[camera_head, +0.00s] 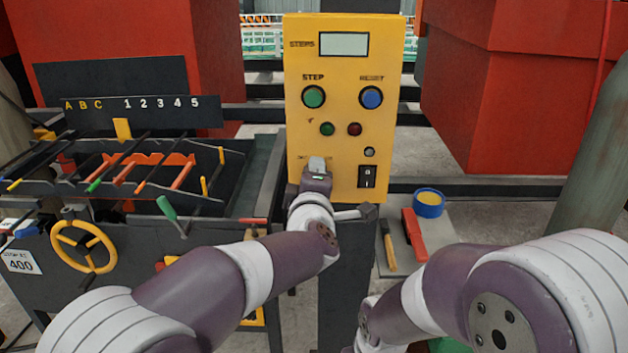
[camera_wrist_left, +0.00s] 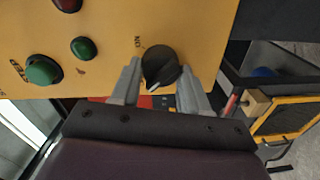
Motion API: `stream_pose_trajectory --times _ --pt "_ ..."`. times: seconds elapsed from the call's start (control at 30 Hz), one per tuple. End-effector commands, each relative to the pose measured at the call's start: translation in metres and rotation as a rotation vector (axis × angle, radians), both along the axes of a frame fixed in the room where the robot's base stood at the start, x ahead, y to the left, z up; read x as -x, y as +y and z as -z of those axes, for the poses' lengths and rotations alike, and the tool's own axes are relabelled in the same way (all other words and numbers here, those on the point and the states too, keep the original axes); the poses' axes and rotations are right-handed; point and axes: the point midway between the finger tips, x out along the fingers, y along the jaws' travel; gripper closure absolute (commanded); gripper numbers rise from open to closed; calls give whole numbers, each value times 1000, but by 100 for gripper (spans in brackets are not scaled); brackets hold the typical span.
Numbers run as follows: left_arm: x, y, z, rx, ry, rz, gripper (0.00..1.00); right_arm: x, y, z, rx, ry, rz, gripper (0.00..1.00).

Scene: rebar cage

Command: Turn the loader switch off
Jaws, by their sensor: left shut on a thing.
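The yellow control box (camera_head: 330,120) stands in the middle of the head view. Its black rotary switch (camera_wrist_left: 160,66) shows in the left wrist view, with an "ON" label beside its upper left edge and a white pointer mark at its lower edge. My left gripper (camera_head: 317,168) is at the lower left of the panel in the head view and hides this switch there. In the left wrist view its two grey fingers (camera_wrist_left: 162,90) are on either side of the switch, shut on it. My right arm is at the lower right; its gripper does not show.
Above the gripper are a green STEP button (camera_head: 313,96), a blue RESET button (camera_head: 371,97) and small green and red lamps. A black rocker switch (camera_head: 367,177) is to the right. A rebar bench (camera_head: 120,240) with a yellow handwheel (camera_head: 83,246) stands at left.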

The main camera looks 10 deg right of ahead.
Motion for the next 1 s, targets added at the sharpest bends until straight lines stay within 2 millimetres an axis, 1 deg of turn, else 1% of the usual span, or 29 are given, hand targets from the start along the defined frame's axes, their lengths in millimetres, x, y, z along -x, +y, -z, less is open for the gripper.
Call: stream_pose_trajectory --times 0.2,0.23,0.3,0.57,0.67,0.77,1.0 --pt "0 0 0 2 1 -1 86 0 0 0 0 0 0 100" --pt "0 0 0 2 1 -1 49 0 0 0 0 0 0 100" --pt "0 0 0 1 1 -1 30 0 0 0 0 0 0 100" --pt "0 0 0 0 0 -1 30 0 0 0 0 0 0 100" --pt "5 2 -1 2 -2 -1 30 0 0 1 0 0 0 100" --pt "21 6 0 0 0 1 30 0 0 5 0 0 0 100" --pt "83 23 -5 2 -1 2 30 0 0 11 0 0 0 100"
